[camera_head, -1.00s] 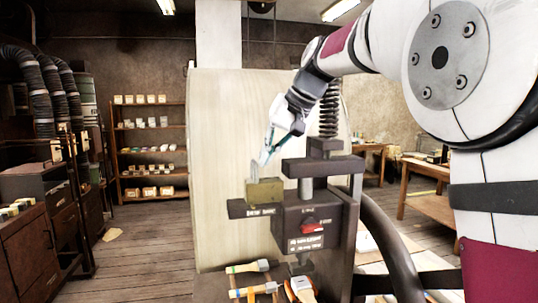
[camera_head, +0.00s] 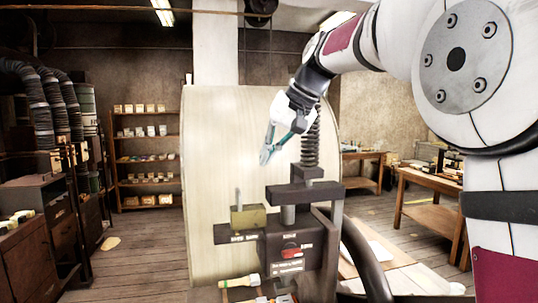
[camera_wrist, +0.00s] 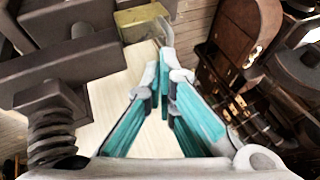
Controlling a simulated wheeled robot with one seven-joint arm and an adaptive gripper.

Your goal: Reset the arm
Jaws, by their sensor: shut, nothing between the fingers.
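The press (camera_head: 290,245) is dark grey with a coil spring (camera_head: 310,140) and a red switch (camera_head: 291,253). An olive-yellow block (camera_head: 248,218) with an upright pin sits on the press's left ledge, below my gripper and apart from it. The block also shows in the wrist view (camera_wrist: 140,18), near the top edge.
A large pale cylinder (camera_head: 215,150) stands behind the press. Shelves (camera_head: 146,180) stand at the back left, dark cabinets (camera_head: 35,250) at the left, a wooden table (camera_head: 430,205) at the right. Floor at the left is open.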

